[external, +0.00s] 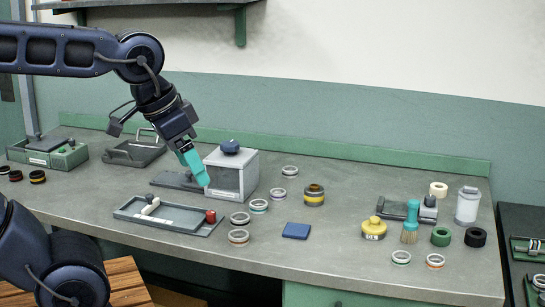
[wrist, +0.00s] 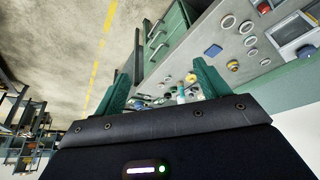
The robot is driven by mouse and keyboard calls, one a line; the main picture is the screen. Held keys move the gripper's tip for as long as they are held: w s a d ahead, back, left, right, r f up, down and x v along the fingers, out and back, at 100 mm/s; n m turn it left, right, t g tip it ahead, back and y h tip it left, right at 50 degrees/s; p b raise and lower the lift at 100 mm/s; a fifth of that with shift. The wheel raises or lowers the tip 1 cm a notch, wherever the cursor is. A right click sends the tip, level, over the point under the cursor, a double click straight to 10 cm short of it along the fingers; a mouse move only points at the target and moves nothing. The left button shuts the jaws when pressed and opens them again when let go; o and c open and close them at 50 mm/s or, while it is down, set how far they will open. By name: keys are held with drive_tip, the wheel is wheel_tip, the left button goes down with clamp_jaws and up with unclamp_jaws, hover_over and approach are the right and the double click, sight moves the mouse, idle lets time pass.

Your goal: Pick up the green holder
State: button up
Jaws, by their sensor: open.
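My gripper (external: 203,181) has teal fingers and hangs in the air above the bench, in front of the grey box with the blue knob. In the wrist view its two fingers (wrist: 165,85) stand wide apart with nothing gripped between them. A green ring-shaped piece (external: 440,236) stands at the right of the bench, far from my gripper. A green box-like fixture (external: 50,153) sits at the far left end. I cannot tell for sure which of these is the green holder.
The bench (external: 340,258) holds a grey tray (external: 168,224), a grey box (external: 232,178), a blue pad (external: 296,230), a yellow pot (external: 373,229), a brush (external: 410,222), a black ring (external: 475,237) and several metal rings. A low green ledge (external: 330,148) runs along the back.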

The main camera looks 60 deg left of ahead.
drive_tip(key=w+r+n, duration=0.2)
drive_tip(key=w+r, duration=0.3)
drive_tip(key=w, duration=0.5)
drive_tip(key=n+g, duration=0.5)
drive_tip(key=n, duration=0.6)
hover_over(442, 232)
wheel_tip(442, 232, down, 25)
drive_tip(key=f, duration=0.5)
drive_tip(key=shift+w+a, duration=0.2)
drive_tip(key=shift+a, duration=0.1)
drive_tip(key=shift+s+d+f, duration=0.1)
drive_tip(key=shift+d+f, duration=0.05)
drive_tip(key=shift+f, duration=1.25)
drive_tip(key=shift+s+d+f, duration=0.1)
drive_tip(key=shift+d+f, duration=0.05)
drive_tip(key=shift+f, duration=1.2)
drive_tip(key=c, duration=1.1)
drive_tip(key=shift+o, duration=0.2)
drive_tip(key=shift+w+r, duration=0.1)
drive_tip(key=shift+r, duration=0.05)
